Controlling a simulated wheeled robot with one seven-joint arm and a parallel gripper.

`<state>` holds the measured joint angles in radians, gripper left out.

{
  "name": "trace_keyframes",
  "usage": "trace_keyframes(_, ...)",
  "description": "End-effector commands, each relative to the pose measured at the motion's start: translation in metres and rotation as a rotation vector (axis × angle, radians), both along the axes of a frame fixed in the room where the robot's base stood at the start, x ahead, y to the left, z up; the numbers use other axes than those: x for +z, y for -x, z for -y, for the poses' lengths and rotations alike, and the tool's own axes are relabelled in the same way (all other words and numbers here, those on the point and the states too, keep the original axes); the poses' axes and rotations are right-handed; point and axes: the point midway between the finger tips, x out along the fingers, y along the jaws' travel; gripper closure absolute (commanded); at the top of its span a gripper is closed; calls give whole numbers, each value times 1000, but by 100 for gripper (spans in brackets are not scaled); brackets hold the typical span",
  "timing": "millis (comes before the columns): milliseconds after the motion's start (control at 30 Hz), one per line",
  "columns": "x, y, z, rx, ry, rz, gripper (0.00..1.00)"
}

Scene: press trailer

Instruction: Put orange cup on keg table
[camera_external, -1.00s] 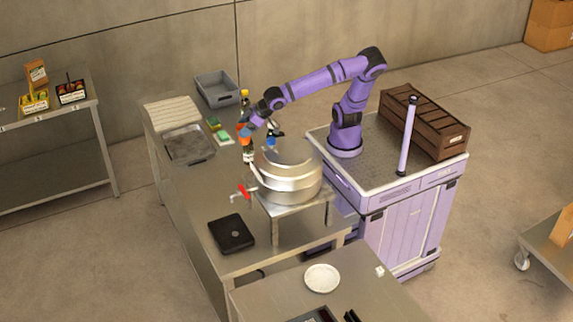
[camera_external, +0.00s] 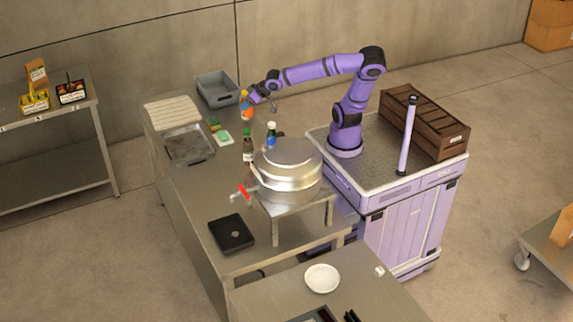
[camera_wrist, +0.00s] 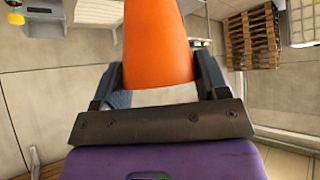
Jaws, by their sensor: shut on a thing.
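An orange cup (camera_wrist: 158,45) fills the top middle of the wrist view, tapering away from my gripper (camera_wrist: 158,78). The two black fingers are shut on its sides. In the external view my gripper (camera_external: 254,99) is at the back right part of the long steel table (camera_external: 195,205), behind the keg. An orange patch shows at its tip, beside a yellow-topped bottle; I cannot tell cup from bottle there, nor whether the cup touches the table. The steel keg (camera_external: 288,178) with a red-handled tap stands on a low stand (camera_external: 300,208) at the table's right side.
Two bottles, one dark (camera_external: 248,146) and one blue (camera_external: 270,137), stand beside the keg. Bare steel lies left of the scale.

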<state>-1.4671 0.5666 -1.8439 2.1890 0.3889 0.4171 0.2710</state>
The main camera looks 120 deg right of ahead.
Motion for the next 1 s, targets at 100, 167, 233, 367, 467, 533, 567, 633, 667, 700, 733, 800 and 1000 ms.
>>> trace_keyframes(100, -19, 1, 1, -2, 0, -1, 55)
trace_keyframes(167, -29, 0, 1, -1, 0, -2, 55)
trace_keyframes(233, -40, 0, 1, -1, 0, -2, 55)
trace_keyframes(367, -62, 0, 1, -2, -1, -2, 55)
trace_keyframes(467, -81, 0, 1, -2, -2, -3, 55)
trace_keyframes(533, -98, 1, 1, -2, -2, -3, 55)
trace_keyframes(567, -104, 1, 1, -3, -1, -3, 55)
trace_keyframes(633, -122, 1, 1, -4, -2, -3, 55)
trace_keyframes(667, -130, 1, 2, -4, -2, -4, 55)
trace_keyframes(700, -139, 1, 2, -4, -2, -3, 55)
trace_keyframes(733, -146, 0, 1, -3, -1, -3, 55)
trace_keyframes(800, -162, 1, 1, -4, -2, -2, 55)
trace_keyframes(1000, -202, 0, 2, -4, 0, -3, 55)
